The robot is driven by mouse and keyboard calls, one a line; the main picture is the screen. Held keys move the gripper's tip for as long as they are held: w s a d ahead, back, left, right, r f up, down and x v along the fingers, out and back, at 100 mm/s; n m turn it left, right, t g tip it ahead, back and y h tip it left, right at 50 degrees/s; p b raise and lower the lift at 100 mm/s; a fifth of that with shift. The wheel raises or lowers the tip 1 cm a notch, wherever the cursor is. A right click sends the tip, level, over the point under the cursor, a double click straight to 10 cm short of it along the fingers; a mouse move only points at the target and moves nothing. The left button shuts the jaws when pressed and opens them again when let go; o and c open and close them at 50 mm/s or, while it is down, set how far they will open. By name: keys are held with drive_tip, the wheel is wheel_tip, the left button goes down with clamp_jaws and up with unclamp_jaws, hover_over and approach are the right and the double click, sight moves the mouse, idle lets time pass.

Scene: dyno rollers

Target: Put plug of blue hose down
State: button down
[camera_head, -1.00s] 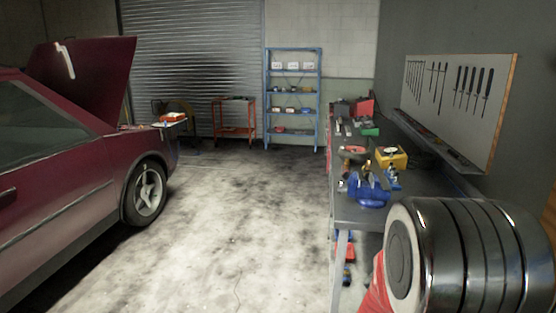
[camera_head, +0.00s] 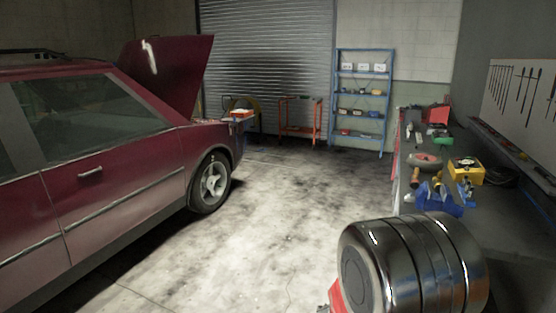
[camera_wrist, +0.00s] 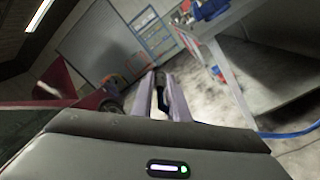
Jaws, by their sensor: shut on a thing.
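My gripper (camera_wrist: 166,95) shows in the wrist view, its two pale fingers pointing up and away. It is shut on a small dark thing between the fingers, which I take as the plug (camera_wrist: 162,88); its shape is mostly hidden. A stretch of blue hose (camera_wrist: 290,133) runs at the right edge of the wrist view, below the workbench. I cannot see where it joins the plug. The gripper is out of the head view, where only my shiny arm joint shows at the lower right.
A workbench (camera_head: 482,226) with tools and a yellow box (camera_head: 466,171) stands at the right. A dark red car (camera_head: 110,165) with its hood up fills the left. A blue shelf (camera_head: 361,100) and red cart (camera_head: 300,118) stand at the back. The floor (camera_head: 250,235) between is clear.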

drive_tip(key=a+y, duration=0.1)
drive_tip(key=a, duration=0.1)
drive_tip(key=shift+a+n, duration=0.3)
drive_tip(key=shift+a, duration=0.05)
drive_tip(key=shift+w, duration=0.2)
idle(0.5)
